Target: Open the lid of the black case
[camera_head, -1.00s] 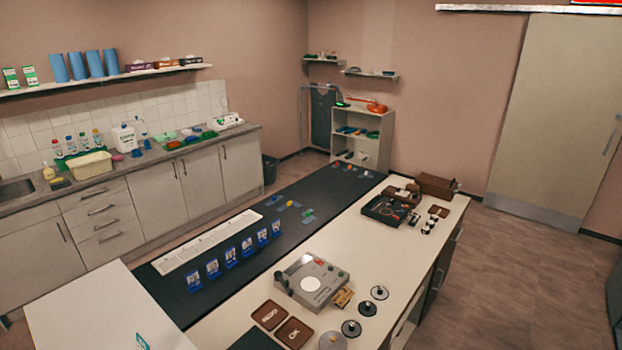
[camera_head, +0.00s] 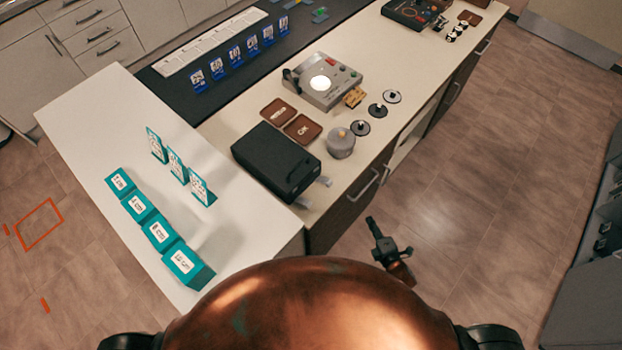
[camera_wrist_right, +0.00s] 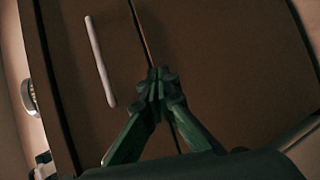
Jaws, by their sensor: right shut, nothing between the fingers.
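The black case (camera_head: 272,162) sits on the light counter near its front corner, with its lid closed. Two light grey latch-like pieces show at its front right edge. My right gripper (camera_head: 372,222) is in front of the counter, to the right of the case and apart from it, over the floor. In the right wrist view its fingers (camera_wrist_right: 158,82) are shut and empty in front of dark brown cabinet fronts. My left gripper is not in view.
Brown trays (camera_head: 303,128) and a grey round pot (camera_head: 341,143) stand close beside the case. A grey device (camera_head: 322,82) is behind them. Teal boxes (camera_head: 183,262) stand on the white table at left. A drawer handle (camera_head: 368,186) sticks out near my right gripper.

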